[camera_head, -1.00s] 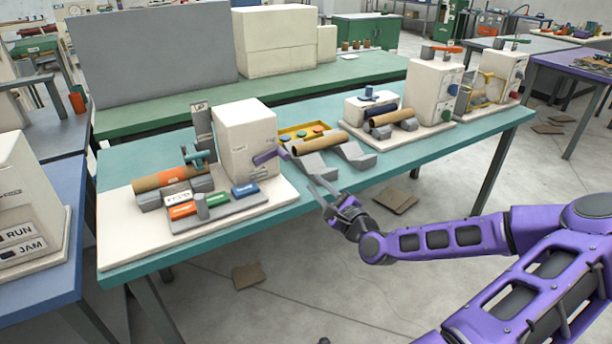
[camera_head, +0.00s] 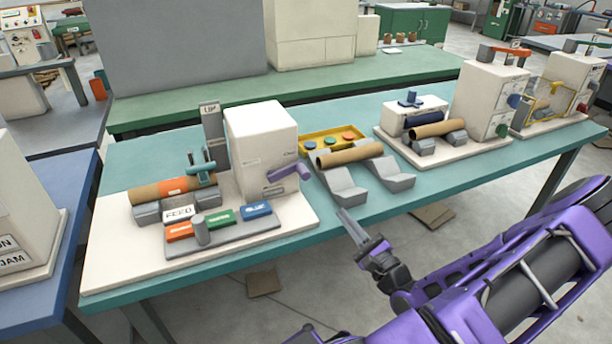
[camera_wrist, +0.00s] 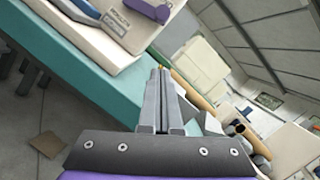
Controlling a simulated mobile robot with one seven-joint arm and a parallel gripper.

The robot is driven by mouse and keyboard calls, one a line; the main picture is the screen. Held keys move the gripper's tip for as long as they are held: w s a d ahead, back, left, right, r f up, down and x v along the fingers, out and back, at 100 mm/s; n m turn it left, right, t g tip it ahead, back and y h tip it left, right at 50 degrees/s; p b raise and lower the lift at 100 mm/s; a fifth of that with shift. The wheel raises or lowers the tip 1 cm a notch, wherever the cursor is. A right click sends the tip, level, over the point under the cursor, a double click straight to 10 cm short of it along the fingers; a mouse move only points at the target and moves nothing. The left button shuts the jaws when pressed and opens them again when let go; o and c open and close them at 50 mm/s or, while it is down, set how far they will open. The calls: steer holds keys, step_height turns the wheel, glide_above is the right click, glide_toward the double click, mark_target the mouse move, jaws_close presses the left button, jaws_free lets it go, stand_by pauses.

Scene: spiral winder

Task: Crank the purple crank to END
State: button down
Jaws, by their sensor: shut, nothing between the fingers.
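END is too small to read on the box. My gripper (camera_head: 343,215) is at the table's front edge, right of and below the crank, apart from it. Its fingers are closed together and empty, and they also fill the middle of the wrist view (camera_wrist: 160,85).
A cardboard tube (camera_head: 350,153) rests on grey V-shaped stands (camera_head: 346,188) just beyond my gripper. A yellow tray (camera_head: 334,136) lies behind it. Left of the crank are orange, green and blue buttons (camera_head: 220,215) and a tube on rollers (camera_head: 158,190). More machines stand at the right.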

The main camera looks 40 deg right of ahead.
steer(key=x, duration=1)
steer(key=shift+a+f, duration=0.1)
steer(key=shift+w+a+r, duration=0.1)
steer(key=shift+a+r, duration=0.25)
steer(key=shift+r, duration=0.2)
steer(key=shift+a+r, duration=0.4)
steer(key=shift+r, duration=0.15)
steer(key=shift+w+a+r, duration=0.1)
steer(key=shift+a+r, duration=0.3)
steer(key=shift+r, duration=0.1)
steer(key=shift+r, duration=0.1)
steer(key=shift+a+r+p, duration=0.25)
steer(key=shift+r+p, duration=0.4)
steer(key=shift+p, duration=0.2)
steer(key=shift+w+f, duration=0.1)
steer(key=shift+f, duration=0.05)
